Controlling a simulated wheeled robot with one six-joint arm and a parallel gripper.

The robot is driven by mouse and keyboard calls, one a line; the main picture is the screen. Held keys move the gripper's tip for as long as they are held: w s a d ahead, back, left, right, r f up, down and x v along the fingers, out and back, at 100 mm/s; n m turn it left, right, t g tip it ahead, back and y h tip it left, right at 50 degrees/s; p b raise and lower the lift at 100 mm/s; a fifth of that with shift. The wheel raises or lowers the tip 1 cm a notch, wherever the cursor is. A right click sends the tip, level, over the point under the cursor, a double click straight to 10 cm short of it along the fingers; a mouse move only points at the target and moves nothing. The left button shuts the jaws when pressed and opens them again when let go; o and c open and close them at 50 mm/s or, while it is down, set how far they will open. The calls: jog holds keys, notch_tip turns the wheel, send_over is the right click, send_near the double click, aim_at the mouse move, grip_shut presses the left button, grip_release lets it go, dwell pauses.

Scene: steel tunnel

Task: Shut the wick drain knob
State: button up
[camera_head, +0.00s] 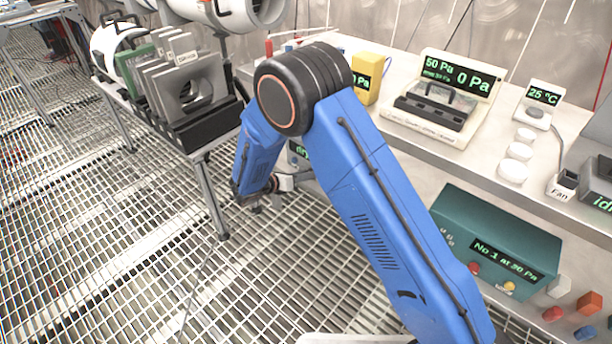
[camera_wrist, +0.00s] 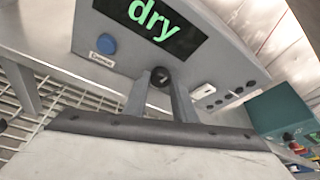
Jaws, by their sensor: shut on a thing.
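A grey box (camera_wrist: 215,60) with a green "dry" display fills the upper part of the wrist view. A small dark round knob (camera_wrist: 160,77) is on its front, low and near the middle. My gripper (camera_wrist: 160,88) has its two grey fingers closed on either side of this knob. No label naming it as the wick drain knob is readable. In the head view, part of the box with its display (camera_head: 298,150) shows behind my blue arm, which hides the knob and the fingertips.
A blue button (camera_wrist: 106,43) with a white label is left of the knob. A teal box (camera_head: 495,240) with coloured buttons stands on the lower shelf at right. A rack of grey plates (camera_head: 190,85) stands at left. The grated floor below is open.

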jog(key=shift+a+n+h, duration=0.1)
jog(key=shift+n+h, duration=0.2)
jog(key=shift+n, duration=0.3)
jog(key=o, duration=1)
jog(key=shift+o, duration=0.2)
jog(key=v, duration=1.7)
jog(key=shift+a, duration=0.25)
jog(key=shift+a+r, duration=0.1)
